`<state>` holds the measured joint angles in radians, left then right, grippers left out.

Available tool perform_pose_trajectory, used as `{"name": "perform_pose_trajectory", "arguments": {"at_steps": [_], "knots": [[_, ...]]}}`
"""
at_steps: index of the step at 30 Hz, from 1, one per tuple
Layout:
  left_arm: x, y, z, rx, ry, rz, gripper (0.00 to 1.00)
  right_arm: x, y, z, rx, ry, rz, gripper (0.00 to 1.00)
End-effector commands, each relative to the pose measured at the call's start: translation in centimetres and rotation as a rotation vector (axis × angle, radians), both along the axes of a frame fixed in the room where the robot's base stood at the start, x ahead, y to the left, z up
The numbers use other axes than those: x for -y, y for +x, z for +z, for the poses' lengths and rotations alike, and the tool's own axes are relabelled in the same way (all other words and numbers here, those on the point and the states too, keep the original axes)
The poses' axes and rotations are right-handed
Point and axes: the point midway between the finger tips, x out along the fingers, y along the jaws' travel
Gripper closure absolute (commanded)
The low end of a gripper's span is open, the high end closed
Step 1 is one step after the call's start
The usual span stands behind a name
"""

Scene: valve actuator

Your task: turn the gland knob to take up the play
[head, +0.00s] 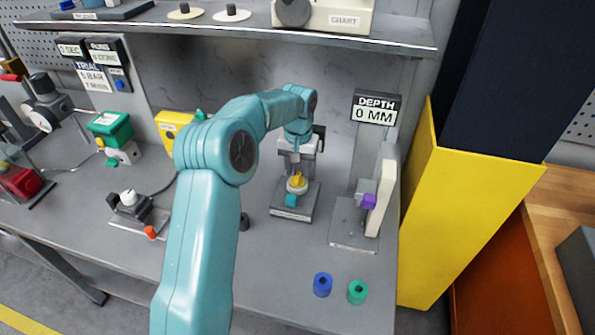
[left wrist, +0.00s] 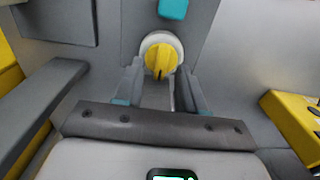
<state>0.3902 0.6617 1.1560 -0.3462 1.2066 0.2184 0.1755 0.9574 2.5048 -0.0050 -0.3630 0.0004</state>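The gland knob (head: 296,181) is a yellow knob on a pale round collar, on a small grey stand with a teal part below it. In the left wrist view the knob (left wrist: 161,58) shows its ridged yellow face with a dark mark at its lower edge. My left gripper (head: 297,158) comes down from above and behind the knob. In the left wrist view its two fingers (left wrist: 160,84) are spread apart, one on each side below the knob, with nothing between them. I cannot tell whether either finger touches the collar. My right gripper is not in view.
A sign (head: 375,108) reads DEPTH 0 MM. Blue (head: 322,284) and green (head: 357,291) cylinders stand at the front. A shelf (head: 250,38) hangs above the bench.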

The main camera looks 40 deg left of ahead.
Motion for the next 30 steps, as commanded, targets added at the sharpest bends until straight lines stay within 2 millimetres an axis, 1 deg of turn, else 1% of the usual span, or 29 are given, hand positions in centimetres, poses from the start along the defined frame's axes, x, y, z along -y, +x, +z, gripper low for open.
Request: {"name": "perform_pose_trajectory", "arguments": {"at_steps": [3,6,13,14,15,17,18,26,30], "knots": [[-0.1,0.0,-1.1,-0.001,0.0,0.0,0.61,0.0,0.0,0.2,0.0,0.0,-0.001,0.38],[-0.2,0.0,-1.5,0.001,0.0,0.001,0.61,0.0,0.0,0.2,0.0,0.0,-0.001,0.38],[-0.3,0.1,-1.7,0.0,0.0,0.0,0.61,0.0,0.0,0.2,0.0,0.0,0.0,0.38],[-0.3,0.1,-1.7,0.0,0.0,0.0,0.64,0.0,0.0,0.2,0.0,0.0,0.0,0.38],[-0.3,0.1,-1.7,0.0,0.0,0.0,0.77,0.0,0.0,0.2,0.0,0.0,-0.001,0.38],[-0.3,0.1,-1.7,0.0,-0.001,0.0,0.96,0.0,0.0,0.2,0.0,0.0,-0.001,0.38],[-0.3,0.1,-1.6,0.0,-0.001,0.0,1.0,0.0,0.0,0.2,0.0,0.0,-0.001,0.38],[-0.3,0.0,-1.6,-0.001,-0.001,-0.007,1.0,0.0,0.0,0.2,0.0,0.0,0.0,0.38],[-0.3,0.0,-1.6,-0.001,-0.001,-0.041,1.0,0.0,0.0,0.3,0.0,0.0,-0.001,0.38]]}}
